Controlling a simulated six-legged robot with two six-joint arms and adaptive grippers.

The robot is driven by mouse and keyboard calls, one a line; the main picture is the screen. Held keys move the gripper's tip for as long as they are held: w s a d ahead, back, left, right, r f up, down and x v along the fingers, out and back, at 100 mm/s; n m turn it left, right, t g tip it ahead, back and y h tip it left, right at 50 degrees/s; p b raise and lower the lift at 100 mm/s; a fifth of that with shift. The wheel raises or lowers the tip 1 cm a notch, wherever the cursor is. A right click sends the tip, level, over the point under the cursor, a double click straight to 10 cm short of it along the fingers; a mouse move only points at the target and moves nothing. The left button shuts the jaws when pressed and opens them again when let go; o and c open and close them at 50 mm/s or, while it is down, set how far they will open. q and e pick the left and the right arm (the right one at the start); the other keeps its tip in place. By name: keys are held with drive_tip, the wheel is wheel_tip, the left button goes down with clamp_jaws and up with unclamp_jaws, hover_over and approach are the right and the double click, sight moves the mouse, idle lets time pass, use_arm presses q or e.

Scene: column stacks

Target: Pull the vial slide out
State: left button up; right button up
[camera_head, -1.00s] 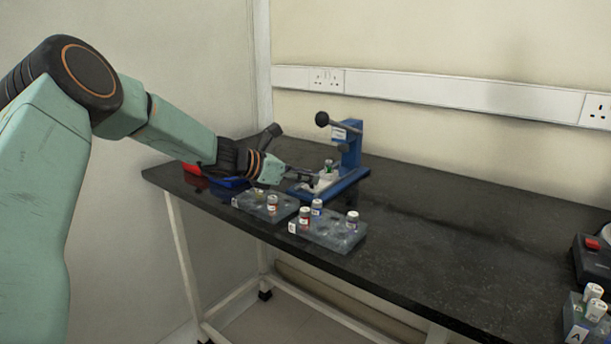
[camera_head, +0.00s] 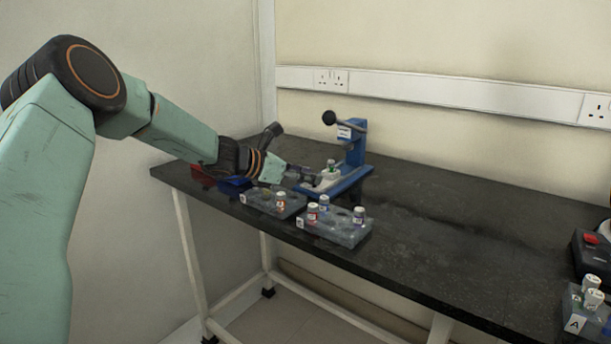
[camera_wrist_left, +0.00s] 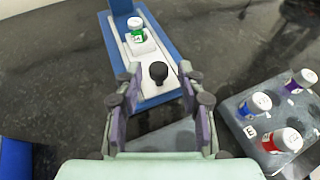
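The blue press (camera_head: 354,150) stands at the back of the black bench, with a lever ending in a black ball. Its white vial slide (camera_wrist_left: 145,58) lies on the blue base and carries a white-capped vial with a green label (camera_wrist_left: 136,35). A black knob (camera_wrist_left: 158,72) stands up at the slide's near end. My left gripper (camera_wrist_left: 160,88) is open, its fingers apart on either side of the knob's near side; contact is not visible. In the head view the left gripper (camera_head: 312,180) is at the slide's front end, partly covering it. My right gripper is out of view.
Two grey racks with vials stand in front of the press, one at the left (camera_head: 272,204) and one nearer the middle (camera_head: 335,228). Red (camera_head: 202,174) and blue (camera_head: 234,185) trays lie behind my left wrist. Rack A (camera_head: 590,305) is at far right. The bench's middle is clear.

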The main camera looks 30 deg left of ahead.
use_arm(q)
drive_tip(key=shift+w+f, duration=0.2)
drive_tip(key=shift+w, duration=0.05)
drive_tip(key=shift+v, duration=3.7)
drive_tip(key=shift+r, duration=0.1)
drive_tip(key=shift+s, duration=0.15)
